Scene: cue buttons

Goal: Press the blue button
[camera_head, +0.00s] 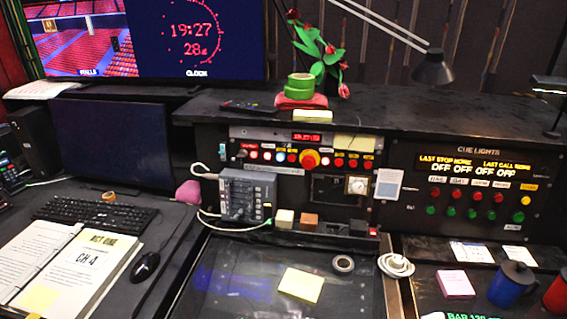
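A control panel (300,178) stands at the back of the desk in the middle. A row of small round buttons runs along its upper part. Red buttons (339,162) sit to the right of the knob, and red and pale ones to the left. Neither of my grippers is in view.
A grey mixer box (247,196) with cables stands before the panel's left part. The cue lights panel (470,190) has red, green and yellow buttons. A keyboard (95,217), mouse (145,266) and open binder (75,265) lie left. Mugs (511,284) stand at right.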

